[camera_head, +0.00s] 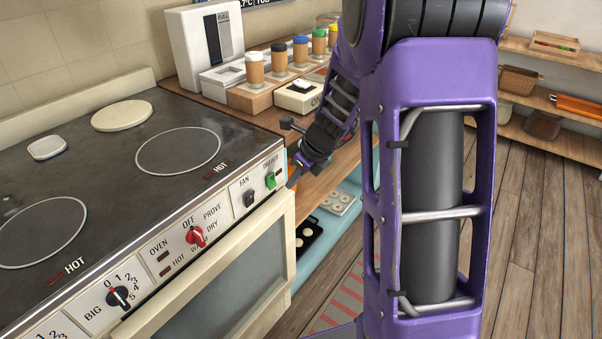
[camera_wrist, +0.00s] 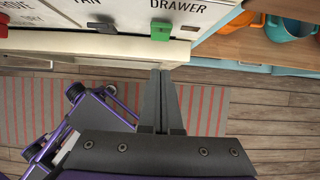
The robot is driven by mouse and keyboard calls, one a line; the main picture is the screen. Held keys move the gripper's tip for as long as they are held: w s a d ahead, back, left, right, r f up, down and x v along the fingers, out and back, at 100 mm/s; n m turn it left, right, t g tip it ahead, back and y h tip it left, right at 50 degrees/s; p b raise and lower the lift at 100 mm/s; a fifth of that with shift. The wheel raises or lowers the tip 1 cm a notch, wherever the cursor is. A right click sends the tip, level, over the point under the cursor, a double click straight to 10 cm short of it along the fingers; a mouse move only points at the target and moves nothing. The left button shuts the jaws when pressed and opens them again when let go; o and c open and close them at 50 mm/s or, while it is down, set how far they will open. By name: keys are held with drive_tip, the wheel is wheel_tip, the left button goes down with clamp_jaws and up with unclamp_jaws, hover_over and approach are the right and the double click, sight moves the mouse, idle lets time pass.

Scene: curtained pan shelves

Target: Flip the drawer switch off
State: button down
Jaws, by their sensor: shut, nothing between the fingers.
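The drawer switch (camera_head: 270,180) is a small green rocker below the word DRAWER, at the right end of the cooker's control panel. It also shows at the top of the wrist view (camera_wrist: 160,30). My gripper (camera_head: 292,182) is just to the right of the switch in the head view, in front of the panel's right end. In the wrist view its two fingers (camera_wrist: 161,73) are pressed together and empty. Their tips lie below the green switch in the picture, with a visible gap between them. I cannot tell the exact depth of that gap.
A black fan switch (camera_head: 249,198) sits left of the green one, and a red oven knob (camera_head: 195,236) is further left. A cream oven door (camera_head: 216,280) is below the panel. A wooden counter with spice jars (camera_head: 254,68) is behind my arm. Floor is open at right.

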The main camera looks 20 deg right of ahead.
sight(274, 184)
drive_tip(key=w+a+f, duration=0.2)
drive_tip(key=w, duration=0.1)
drive_tip(key=shift+w+a+f, duration=0.2)
drive_tip(key=shift+w+a, duration=0.1)
drive_tip(key=shift+w+a+f+p, duration=0.1)
drive_tip(key=shift+w+f+p, duration=0.1)
drive_tip(key=shift+f+p, duration=0.1)
drive_tip(key=shift+r, duration=0.1)
drive_tip(key=shift+r+p, duration=0.8)
drive_tip(key=shift+p, duration=0.1)
